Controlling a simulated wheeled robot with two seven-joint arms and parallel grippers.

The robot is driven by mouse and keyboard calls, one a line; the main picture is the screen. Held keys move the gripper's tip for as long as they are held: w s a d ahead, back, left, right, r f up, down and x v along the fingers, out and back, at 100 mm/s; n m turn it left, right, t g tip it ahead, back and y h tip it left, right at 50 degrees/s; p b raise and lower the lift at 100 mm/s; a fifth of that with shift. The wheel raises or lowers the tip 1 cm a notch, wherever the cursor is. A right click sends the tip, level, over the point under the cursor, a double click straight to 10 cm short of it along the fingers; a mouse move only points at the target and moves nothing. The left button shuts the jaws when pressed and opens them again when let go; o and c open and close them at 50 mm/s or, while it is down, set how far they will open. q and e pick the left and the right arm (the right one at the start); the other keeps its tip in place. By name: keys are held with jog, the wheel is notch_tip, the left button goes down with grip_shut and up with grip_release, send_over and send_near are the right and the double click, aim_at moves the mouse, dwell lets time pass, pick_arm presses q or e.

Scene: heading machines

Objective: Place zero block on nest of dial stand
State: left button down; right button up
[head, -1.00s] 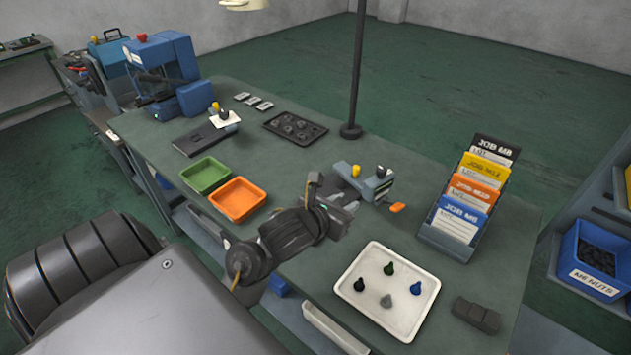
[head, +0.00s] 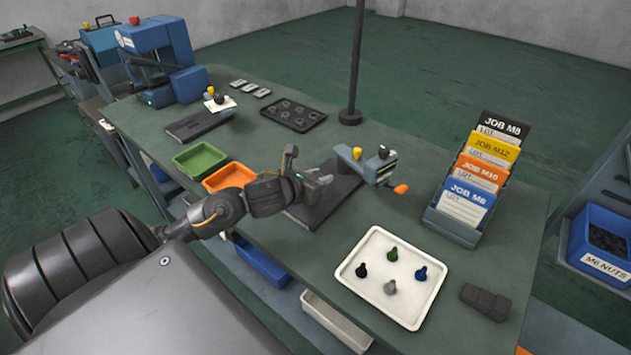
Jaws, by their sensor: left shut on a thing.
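My left gripper (head: 314,180) reaches in from the left over the table and is shut. The thing between its jaws is hardly visible, so I cannot make out the zero block's shape. A fixture with a grey-blue head (head: 366,164), a yellow knob, a black knob and an orange lever stands just right of the gripper. It looks like the dial stand. Its dark flat base (head: 340,200) lies under and beside the gripper, which hides part of it. I cannot make out the nest, or tell whether the held thing touches the base. My right gripper is not in view.
A white tray (head: 352,272) with several coloured pieces lies in front. A job card rack (head: 446,226) and a dark block (head: 486,302) stand at right. Green (head: 200,160) and orange (head: 229,178) bins are at left. A black post (head: 356,70) rises behind the fixture.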

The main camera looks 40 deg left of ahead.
pick_arm(q)
jog(key=shift+w+a+f, duration=0.2)
jog(key=shift+a+f, duration=0.2)
jog(key=shift+f, duration=0.1)
jog(key=shift+w+a+f, duration=0.15)
jog(key=shift+a+f, duration=0.2)
jog(key=shift+f, duration=0.1)
jog(key=f+b, duration=0.1)
jog(key=f, duration=0.1)
jog(key=f+b, duration=0.1)
jog(key=shift+w+a+f+b, duration=0.15)
jog(key=shift+a+f+b, duration=0.1)
jog(key=shift+f+b, duration=0.15)
jog(key=shift+r, duration=0.1)
jog(key=c, duration=1.2)
grip_release()
jog(key=shift+o, duration=0.2)
